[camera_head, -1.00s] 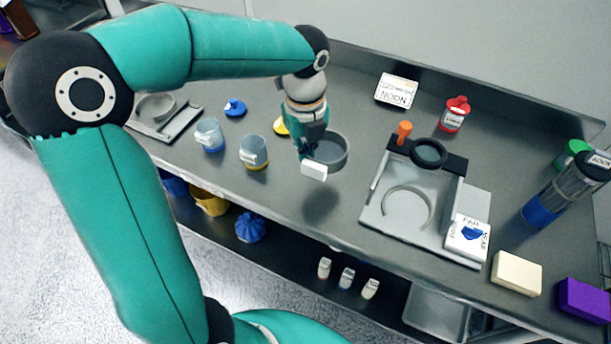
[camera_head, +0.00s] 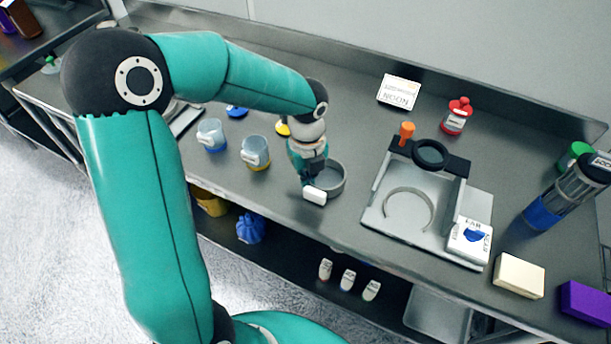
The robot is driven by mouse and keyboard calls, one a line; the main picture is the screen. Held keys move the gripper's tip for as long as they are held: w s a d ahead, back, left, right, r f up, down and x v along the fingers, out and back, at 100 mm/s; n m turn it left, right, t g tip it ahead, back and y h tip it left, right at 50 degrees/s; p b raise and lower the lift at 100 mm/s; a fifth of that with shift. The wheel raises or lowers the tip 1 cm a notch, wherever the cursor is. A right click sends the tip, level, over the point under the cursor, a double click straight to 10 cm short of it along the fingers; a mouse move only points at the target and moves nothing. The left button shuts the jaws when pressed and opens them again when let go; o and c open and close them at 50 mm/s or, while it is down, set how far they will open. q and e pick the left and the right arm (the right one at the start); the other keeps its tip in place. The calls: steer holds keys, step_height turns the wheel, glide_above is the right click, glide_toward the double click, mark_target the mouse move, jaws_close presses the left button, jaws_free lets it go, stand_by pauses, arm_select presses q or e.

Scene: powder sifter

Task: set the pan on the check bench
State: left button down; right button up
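The pan is the round grey dish (camera_head: 338,178) left of the metal check fixture. My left gripper (camera_head: 312,182) reaches down at its left side and appears shut on its rim; the finger contact is partly hidden. The pan looks level and very low over the grey bench top (camera_head: 270,205), and I cannot tell whether it touches. A white tab (camera_head: 314,195) shows at its front left. The fixture (camera_head: 379,209), which I take for the check bench, has an empty ring outline (camera_head: 431,205) and a black-rimmed lens (camera_head: 431,154). My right gripper is not in view.
Two clear cups (camera_head: 211,134) (camera_head: 255,151) stand left of the gripper. A white labelled card (camera_head: 398,92) and a red bottle (camera_head: 457,116) are behind the fixture. A white box (camera_head: 469,240), a cream block (camera_head: 518,275) and a purple block (camera_head: 586,300) lie right.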

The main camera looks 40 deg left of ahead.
arm_select(q)
steer(key=c, duration=1.3)
jaws_free()
steer(key=shift+f, duration=0.1)
step_height(320, 180, up, 12)
steer(key=shift+r+p, duration=0.15)
steer(key=shift+p, duration=0.15)
